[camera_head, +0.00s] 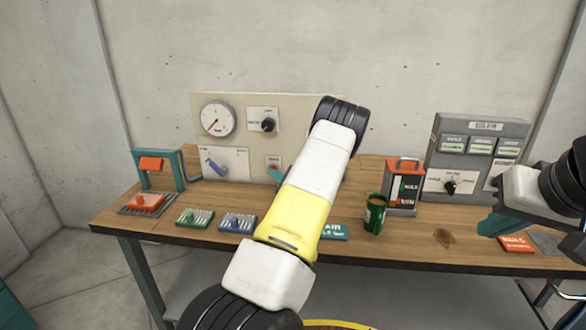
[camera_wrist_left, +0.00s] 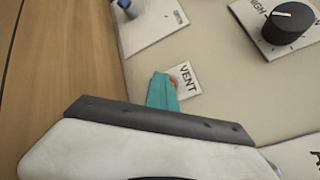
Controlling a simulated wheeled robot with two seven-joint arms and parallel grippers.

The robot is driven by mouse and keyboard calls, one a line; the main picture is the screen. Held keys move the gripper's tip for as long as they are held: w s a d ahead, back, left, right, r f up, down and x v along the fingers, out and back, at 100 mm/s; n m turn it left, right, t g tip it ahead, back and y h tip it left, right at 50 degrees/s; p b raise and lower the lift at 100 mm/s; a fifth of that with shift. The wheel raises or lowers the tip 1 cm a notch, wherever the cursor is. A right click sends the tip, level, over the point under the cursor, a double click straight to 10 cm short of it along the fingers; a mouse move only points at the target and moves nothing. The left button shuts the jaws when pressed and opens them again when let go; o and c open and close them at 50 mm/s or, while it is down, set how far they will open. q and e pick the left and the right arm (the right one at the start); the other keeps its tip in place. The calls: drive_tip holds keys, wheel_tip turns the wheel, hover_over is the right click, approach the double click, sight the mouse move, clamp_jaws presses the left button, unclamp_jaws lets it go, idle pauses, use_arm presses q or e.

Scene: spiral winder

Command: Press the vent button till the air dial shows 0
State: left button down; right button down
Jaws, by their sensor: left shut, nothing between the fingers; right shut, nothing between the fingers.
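The air dial (camera_head: 217,119) is a round white gauge at the upper left of the beige panel. Its red needle seems to point to the lower left; its numbers are too small to read. The vent button's red edge shows beside the VENT label (camera_wrist_left: 187,80) in the left wrist view, mostly hidden behind my fingers. My left gripper (camera_head: 276,174) has shut, empty teal fingers at the button; the left wrist view also shows them (camera_wrist_left: 162,91). I cannot tell whether they touch or press it. My right gripper (camera_head: 490,227) is shut and empty above the table's right side.
The panel also carries a black knob (camera_head: 268,125) and a blue lever (camera_head: 215,166). A green can (camera_head: 375,213), an orange-topped device (camera_head: 404,187) and a grey control box (camera_head: 478,150) stand right of my left arm. Small green and blue trays lie on the wooden table (camera_head: 180,232).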

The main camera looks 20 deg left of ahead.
use_arm(q)
drive_tip(key=shift+s+d, duration=0.25)
drive_tip(key=shift+s, duration=0.55)
drive_tip(key=shift+s+d, duration=0.2)
drive_tip(key=shift+s, duration=0.6)
drive_tip(key=shift+s+d, duration=0.15)
drive_tip(key=shift+s, duration=0.7)
drive_tip(key=shift+s+d, duration=0.2)
drive_tip(key=shift+s, duration=0.6)
